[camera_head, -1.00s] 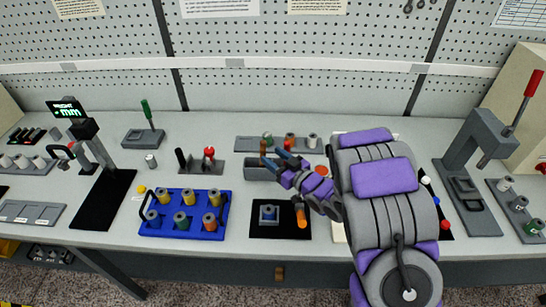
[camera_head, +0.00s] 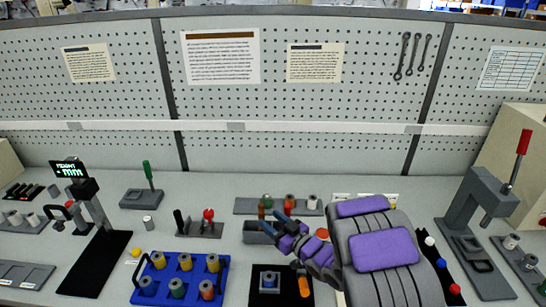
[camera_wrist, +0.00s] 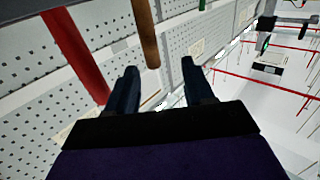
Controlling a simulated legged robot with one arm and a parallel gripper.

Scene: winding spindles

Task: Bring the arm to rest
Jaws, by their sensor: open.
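My gripper (camera_head: 279,221) shows in the head view above the middle of the bench, in front of a small grey bin (camera_head: 257,234). Its dark blue fingers stand apart and nothing is seen between them. In the wrist view both fingers (camera_wrist: 160,88) are spread, with the pegboard wall beyond them. My purple and grey arm reaches in from the lower right of the head view and hides part of the bench behind it.
A blue tray (camera_head: 221,264) of spindles stands at the left front. A black mat (camera_head: 256,298) bears a blue-grey block, with an orange-handled tool beside it. A lever press (camera_head: 464,217) stands at the right. A grey rack (camera_head: 244,206) lies behind my gripper.

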